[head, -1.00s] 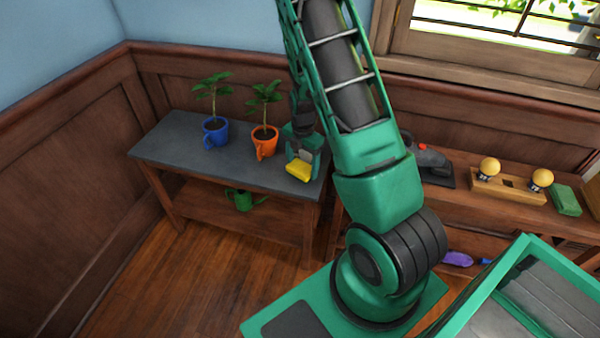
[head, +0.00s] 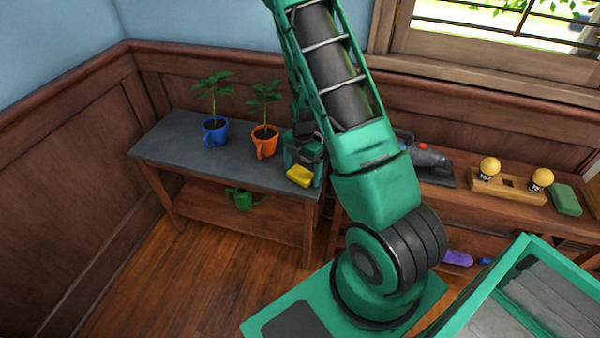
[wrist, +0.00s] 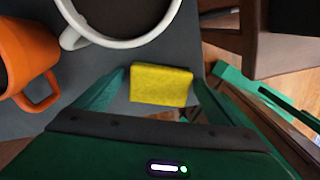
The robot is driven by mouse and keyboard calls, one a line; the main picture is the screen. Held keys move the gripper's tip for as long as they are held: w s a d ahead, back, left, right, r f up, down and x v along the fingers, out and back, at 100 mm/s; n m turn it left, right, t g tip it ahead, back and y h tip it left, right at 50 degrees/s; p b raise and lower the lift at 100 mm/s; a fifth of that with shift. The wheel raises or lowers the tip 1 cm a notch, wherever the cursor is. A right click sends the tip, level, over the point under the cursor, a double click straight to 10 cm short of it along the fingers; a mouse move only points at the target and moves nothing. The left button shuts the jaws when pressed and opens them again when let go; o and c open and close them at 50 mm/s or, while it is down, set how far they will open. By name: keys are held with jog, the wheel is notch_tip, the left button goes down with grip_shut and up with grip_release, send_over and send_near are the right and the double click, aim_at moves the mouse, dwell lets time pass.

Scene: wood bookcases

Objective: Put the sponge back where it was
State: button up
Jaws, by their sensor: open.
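The yellow sponge (head: 299,176) is at the front right edge of the grey-topped table (head: 175,150) in the head view. In the wrist view the sponge (wrist: 161,84) lies between my two green fingers. My gripper (wrist: 160,80) is open, with one finger on each side of the sponge and a narrow gap seen at the sides. In the head view my gripper (head: 304,155) is at the table's right end, partly hidden by my arm.
An orange mug with a plant (head: 264,141) and a blue one (head: 215,132) stand left of the gripper. A white-rimmed cup (wrist: 122,38) is just beyond the sponge. A green watering can (head: 241,199) is on the lower shelf. A green block (head: 566,199) lies on the right bench.

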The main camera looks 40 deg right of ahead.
aim_at(302, 171)
jog(key=s+r+m, duration=0.3)
jog(key=r+m, duration=0.1)
jog(key=r, duration=0.6)
jog(key=s+r+m, duration=0.3)
jog(key=r, duration=0.7)
jog(key=s+a+r+m, duration=0.2)
jog(key=s+r+m, duration=0.3)
jog(key=s+m, duration=0.5)
jog(key=s+a+r+m, duration=0.1)
jog(key=s+r+m, duration=0.5)
jog(key=s+m, duration=0.4)
jog(key=s, duration=0.2)
jog(key=shift+s+a+r+m, duration=0.3)
jog(key=shift+s+a, duration=0.05)
jog(key=shift+a, duration=0.05)
